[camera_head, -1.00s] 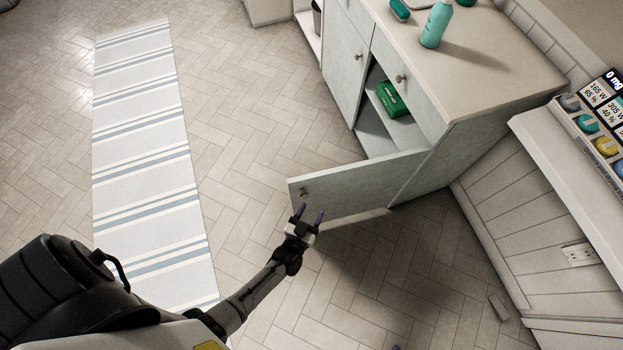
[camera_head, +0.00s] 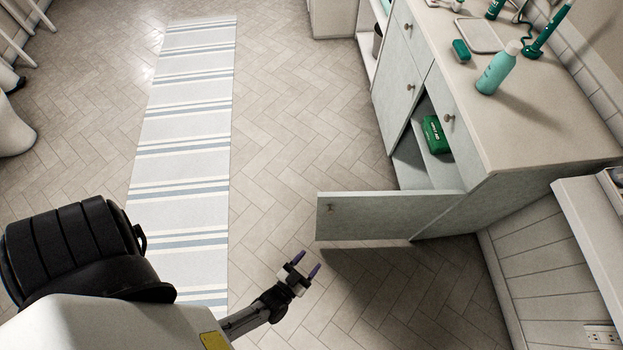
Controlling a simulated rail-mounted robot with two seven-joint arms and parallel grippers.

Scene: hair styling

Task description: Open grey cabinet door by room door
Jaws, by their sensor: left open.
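The grey cabinet (camera_head: 545,192) stands at the right. Its lower door (camera_head: 385,216) is swung wide open, sticking out to the left, with a small knob (camera_head: 330,208) near its free end. The open compartment shows a shelf with a green box (camera_head: 435,134) on it. My left gripper (camera_head: 304,266) is open and empty. It is below and a little left of the door's free end in the picture, apart from the door. My right gripper is not in view.
A striped rug (camera_head: 183,150) lies on the tiled floor at the left. The countertop (camera_head: 510,110) holds a turquoise bottle (camera_head: 497,70) and other small items. A white ledge (camera_head: 590,230) is at the right edge. Floor between rug and cabinet is clear.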

